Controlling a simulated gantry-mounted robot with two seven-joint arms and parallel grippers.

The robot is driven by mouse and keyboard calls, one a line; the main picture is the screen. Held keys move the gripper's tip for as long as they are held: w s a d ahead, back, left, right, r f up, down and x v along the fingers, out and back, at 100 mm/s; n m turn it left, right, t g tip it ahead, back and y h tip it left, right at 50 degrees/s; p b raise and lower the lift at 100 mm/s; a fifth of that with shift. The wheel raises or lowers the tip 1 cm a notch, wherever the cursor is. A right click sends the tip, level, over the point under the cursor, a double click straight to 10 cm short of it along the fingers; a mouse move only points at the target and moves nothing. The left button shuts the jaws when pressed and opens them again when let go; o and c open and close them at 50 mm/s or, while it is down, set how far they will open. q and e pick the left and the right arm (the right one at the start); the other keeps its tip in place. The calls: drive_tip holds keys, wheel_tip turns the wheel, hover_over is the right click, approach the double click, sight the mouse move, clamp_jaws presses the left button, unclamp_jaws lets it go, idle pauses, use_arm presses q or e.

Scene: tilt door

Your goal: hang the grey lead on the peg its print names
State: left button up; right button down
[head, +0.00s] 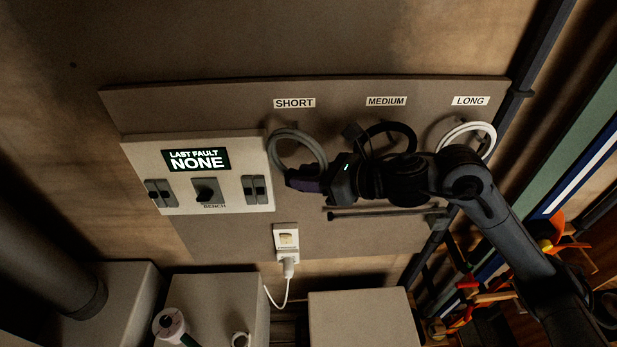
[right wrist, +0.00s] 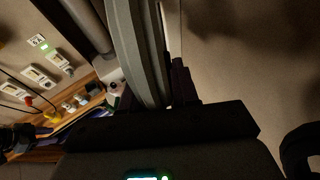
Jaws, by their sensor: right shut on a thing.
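The grey lead (head: 320,150) is a coiled loop under the SHORT label (head: 294,103) on the wall board. My right gripper (head: 298,181) is shut on the lower part of this loop. In the right wrist view the grey lead (right wrist: 138,50) runs as thick strands down between the fingers of the right gripper (right wrist: 165,92). I cannot see the peg behind the loop, nor tell whether the loop is on it. No print on the lead is readable. My left gripper is not in view.
A black lead (head: 402,131) is under the MEDIUM label (head: 386,101). A white lead (head: 487,131) is under the LONG label (head: 470,101). A switch panel (head: 234,150) reading "LAST FAULT NONE" stands left of the grey loop. A plugged socket (head: 286,238) and boxes (head: 362,320) are below.

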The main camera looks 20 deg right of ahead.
drive_tip(key=shift+w+d, duration=0.15)
drive_tip(key=shift+w, duration=0.4)
drive_tip(key=shift+w+d, duration=0.2)
drive_tip(key=shift+w, duration=0.25)
drive_tip(key=shift+w+f+b, duration=0.15)
drive_tip(key=shift+w+b, duration=0.05)
drive_tip(key=shift+b, duration=0.3)
drive_tip(key=shift+w+d+f, duration=0.2)
idle(0.6)
drive_tip(key=shift+w+f+b, duration=0.15)
drive_tip(key=shift+w+b, duration=0.05)
drive_tip(key=shift+b, duration=0.35)
idle(0.7)
drive_tip(key=c, duration=0.8)
unclamp_jaws()
drive_tip(key=shift+f, duration=0.1)
